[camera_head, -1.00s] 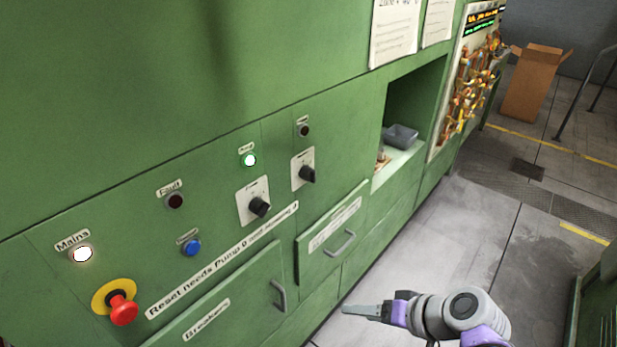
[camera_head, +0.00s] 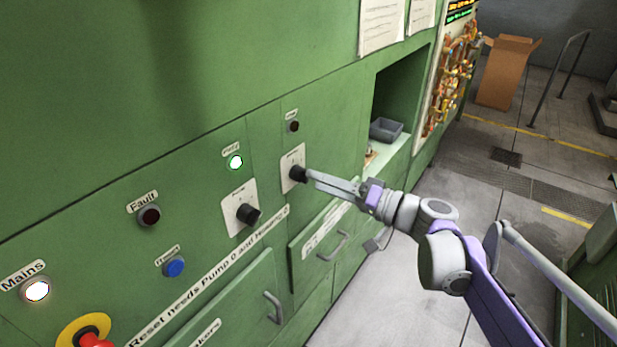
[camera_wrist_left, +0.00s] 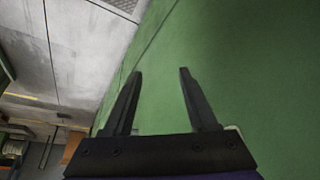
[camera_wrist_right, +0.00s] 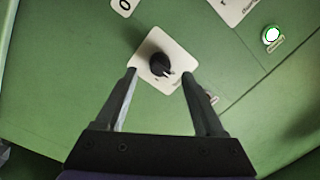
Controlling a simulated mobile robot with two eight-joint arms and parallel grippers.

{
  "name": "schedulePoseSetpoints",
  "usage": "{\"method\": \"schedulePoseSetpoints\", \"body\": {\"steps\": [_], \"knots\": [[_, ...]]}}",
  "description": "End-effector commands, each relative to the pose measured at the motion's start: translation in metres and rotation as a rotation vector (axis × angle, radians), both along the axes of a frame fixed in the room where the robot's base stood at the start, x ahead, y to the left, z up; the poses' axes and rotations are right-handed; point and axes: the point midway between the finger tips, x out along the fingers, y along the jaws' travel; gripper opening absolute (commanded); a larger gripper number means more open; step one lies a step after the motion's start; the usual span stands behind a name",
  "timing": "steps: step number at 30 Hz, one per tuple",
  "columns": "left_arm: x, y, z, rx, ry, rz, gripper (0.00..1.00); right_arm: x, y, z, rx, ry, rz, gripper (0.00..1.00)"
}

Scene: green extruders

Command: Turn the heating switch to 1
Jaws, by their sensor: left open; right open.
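The heating switch (camera_head: 298,173) is a black rotary knob on a white plate on the green panel, the right one of two such knobs. In the right wrist view the knob (camera_wrist_right: 160,65) lies just beyond and between my fingertips. My right gripper (camera_head: 312,181) is open, its fingertips close to the knob; I cannot tell whether they touch it. In that wrist view the right gripper (camera_wrist_right: 160,72) holds nothing. The plate's markings are too small to read. My left gripper (camera_wrist_left: 160,72) is open and empty in front of bare green surface; it is outside the head view.
The other black knob (camera_head: 248,214) is to the left, below a lit green lamp (camera_head: 235,162). A dark lamp (camera_head: 292,127) is above the heating switch. A drawer handle (camera_head: 335,247) protrudes below it. A blue button (camera_head: 174,266) and a red emergency stop (camera_head: 95,340) are lower left.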

Motion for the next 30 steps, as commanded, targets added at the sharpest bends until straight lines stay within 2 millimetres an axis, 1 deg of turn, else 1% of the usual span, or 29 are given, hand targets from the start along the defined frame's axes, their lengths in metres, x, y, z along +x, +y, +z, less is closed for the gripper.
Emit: {"method": "schedulePoseSetpoints", "body": {"steps": [1,6,10,18,30], "knots": [[0.0,0.0,0.0,0.0,0.0,0.0,0.58,0.004,0.009,0.0,0.001,0.0,0.004,0.71],[0.0,0.0,0.001,0.0,0.0,0.0,0.58,0.015,0.026,0.0,0.001,0.001,0.001,0.71],[0.0,0.0,0.001,0.0,0.0,0.0,0.58,0.018,0.031,0.0,0.0,0.001,0.001,0.71],[0.0,0.0,0.001,0.0,0.0,0.0,0.58,0.019,0.032,0.0,0.0,0.001,-0.001,0.71],[0.0,0.0,0.001,0.0,0.0,0.0,0.58,0.019,0.031,0.0,-0.001,0.002,0.0,0.0]]}}
